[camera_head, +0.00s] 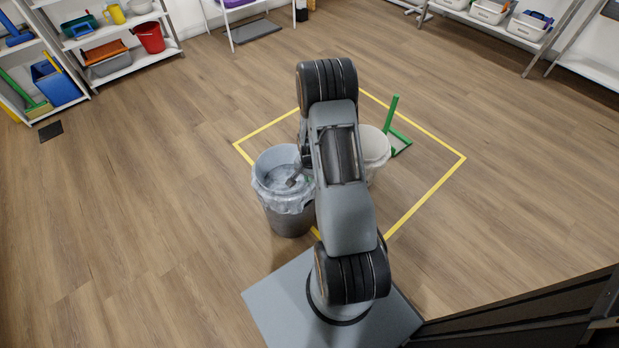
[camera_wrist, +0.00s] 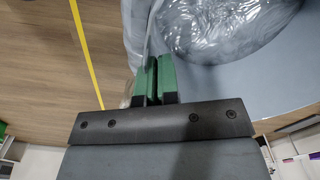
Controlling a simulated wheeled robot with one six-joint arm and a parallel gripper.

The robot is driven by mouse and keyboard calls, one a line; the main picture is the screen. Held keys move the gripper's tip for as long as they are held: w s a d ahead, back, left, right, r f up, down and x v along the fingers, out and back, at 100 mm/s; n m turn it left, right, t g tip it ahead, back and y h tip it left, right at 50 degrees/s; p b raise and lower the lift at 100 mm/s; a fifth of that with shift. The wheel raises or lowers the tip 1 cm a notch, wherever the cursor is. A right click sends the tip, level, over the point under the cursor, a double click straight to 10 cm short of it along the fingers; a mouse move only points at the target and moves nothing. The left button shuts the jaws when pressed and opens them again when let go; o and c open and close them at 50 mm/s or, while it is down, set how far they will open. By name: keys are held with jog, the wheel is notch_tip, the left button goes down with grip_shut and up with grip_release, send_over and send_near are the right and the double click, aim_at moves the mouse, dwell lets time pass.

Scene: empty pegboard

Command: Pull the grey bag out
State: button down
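The grey bag (camera_head: 271,164) is a thin, see-through liner in a dark grey bin (camera_head: 290,222) left of my arm. Its edge is folded over the rim and hangs down outside. In the wrist view the bag's crumpled film (camera_wrist: 225,25) shows inside the bin. My gripper (camera_head: 296,181) is at the bin's right side, partly hidden by my arm. In the wrist view the green fingertips of my gripper (camera_wrist: 156,72) are close together, with a thin fold of the bag running between them at the rim.
A yellow line (camera_head: 432,190) marks a square on the wooden floor. Shelves (camera_head: 120,62) with cleaning things line the back.

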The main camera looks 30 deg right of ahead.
notch_tip(320, 180, up, 20)
jog(key=p, duration=1.4)
jog(key=shift+f, duration=0.25)
dwell(1.7)
dwell(0.4)
